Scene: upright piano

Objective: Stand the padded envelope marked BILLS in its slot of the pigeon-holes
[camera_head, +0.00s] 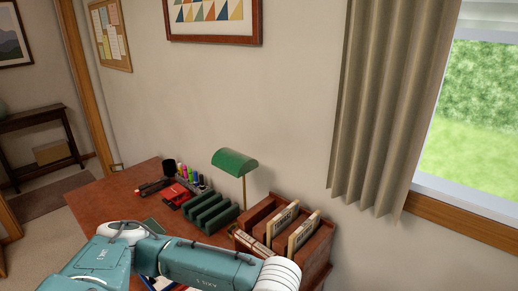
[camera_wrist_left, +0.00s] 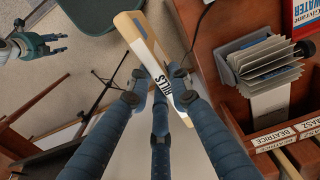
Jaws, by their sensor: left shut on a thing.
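The padded envelope marked BILLS (camera_wrist_left: 152,62) is a cream and white packet, seen nearly edge-on and tilted in the left wrist view. My left gripper (camera_wrist_left: 158,86) is shut on it, with fingers on both sides. The wooden pigeon-holes (camera_head: 318,262) stand at the right end of the desk in the head view, with several envelopes upright in them. They also show at the right of the left wrist view, with name labels (camera_wrist_left: 274,139) on the front edge. The held envelope is beside them, apart. My right gripper (camera_wrist_left: 50,45) shows small at upper left, fingers spread and empty.
A curtain (camera_head: 385,110) hangs at right. My left arm hides the desk's front.

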